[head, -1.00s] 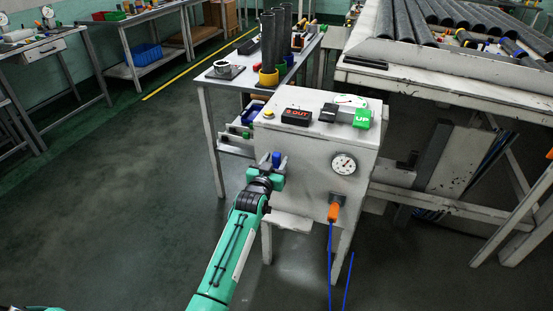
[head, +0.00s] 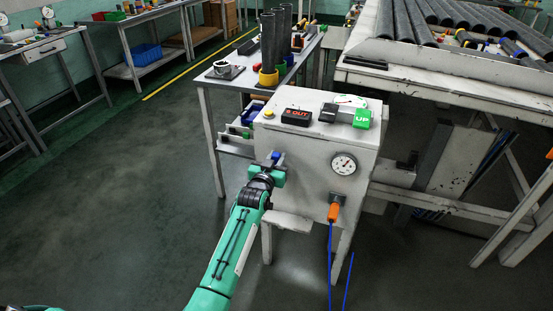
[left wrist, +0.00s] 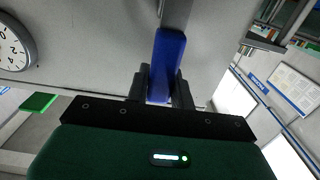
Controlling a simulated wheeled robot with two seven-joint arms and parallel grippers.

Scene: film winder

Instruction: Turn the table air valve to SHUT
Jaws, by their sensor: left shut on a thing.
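The table air valve's blue lever (head: 275,155) is on the front face of the white control cabinet (head: 308,160), left of the pressure gauge (head: 344,163). In the left wrist view the blue lever (left wrist: 167,62) lies between my fingers, its far end meeting a grey metal part. My left gripper (head: 277,165) is shut on the lever, and its fingers (left wrist: 162,90) sit on both sides of it. In the head view the gripper hides much of the lever and the valve body. No SHUT marking is readable. My right gripper is not in view.
On the cabinet top are a black box with red OUT lettering (head: 296,116), a green UP block (head: 362,118) and a yellow button (head: 268,113). An orange fitting (head: 333,211) with a blue hose hangs below the gauge. The floor to the left is clear.

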